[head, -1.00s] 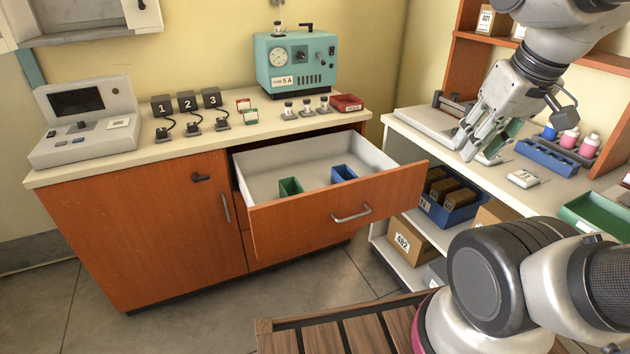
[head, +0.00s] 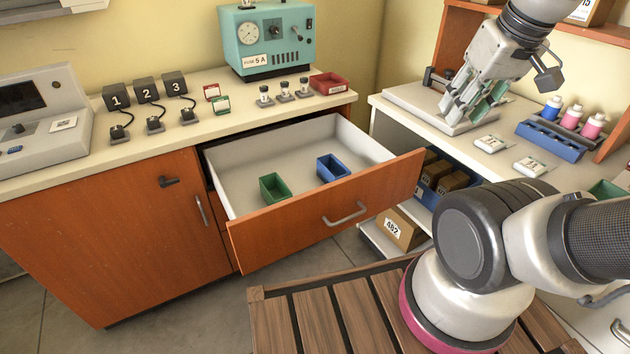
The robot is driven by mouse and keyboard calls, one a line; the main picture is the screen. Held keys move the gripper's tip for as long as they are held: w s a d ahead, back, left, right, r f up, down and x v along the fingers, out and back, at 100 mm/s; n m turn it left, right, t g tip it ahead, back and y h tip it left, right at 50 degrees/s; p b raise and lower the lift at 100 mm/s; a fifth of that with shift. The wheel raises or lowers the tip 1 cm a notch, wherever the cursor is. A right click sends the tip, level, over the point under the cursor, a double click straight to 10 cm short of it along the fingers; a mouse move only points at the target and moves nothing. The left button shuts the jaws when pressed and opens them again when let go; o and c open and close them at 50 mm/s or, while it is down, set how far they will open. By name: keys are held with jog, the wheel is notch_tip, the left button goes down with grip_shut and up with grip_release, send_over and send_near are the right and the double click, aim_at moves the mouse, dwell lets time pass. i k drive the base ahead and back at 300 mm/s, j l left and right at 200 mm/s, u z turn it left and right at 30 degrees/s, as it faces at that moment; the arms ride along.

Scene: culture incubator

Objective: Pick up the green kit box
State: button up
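A small open green box (head: 274,188) stands in the pulled-out drawer (head: 250,206), left of a similar blue box (head: 333,168). Which green thing is the kit box, I cannot tell for sure. My gripper (head: 468,112) points down over the white flat device on the right-hand counter, well away from the drawer. Green surfaces show at its fingers; whether they are part of the fingers or a held thing is too small to tell. The fingers hide part of the device.
The wooden drawer front (head: 330,212) juts into the room. Small labelled white packs (head: 530,166) and a blue rack (head: 550,140) with bottles lie near my gripper. A teal machine (head: 265,40), numbered blocks (head: 146,90) and a red tray (head: 329,83) stand on the left counter.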

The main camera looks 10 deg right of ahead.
aim_at(273, 190)
jog(key=i+z, duration=0.15)
jog(key=z, duration=0.3)
jog(key=i+j+z, duration=0.1)
jog(key=z, duration=0.35)
jog(key=i+j+z, duration=0.1)
jog(key=z, duration=0.4)
jog(key=i+j+z, duration=0.1)
jog(key=z, duration=0.35)
jog(key=j+z, duration=0.25)
jog(key=z, duration=0.2)
jog(key=k+j+z, duration=0.1)
jog(key=z, duration=0.2)
jog(key=k+j+u, duration=0.1)
jog(key=k, duration=0.4)
jog(key=k+j+u, duration=0.1)
jog(key=k, duration=0.35)
jog(key=k+j+u, duration=0.1)
jog(key=k+j, duration=0.2)
jog(key=k, duration=0.2)
jog(key=j+u, duration=0.4)
jog(key=k+j+u, duration=0.1)
jog(key=j+u, duration=0.15)
jog(key=u, duration=0.2)
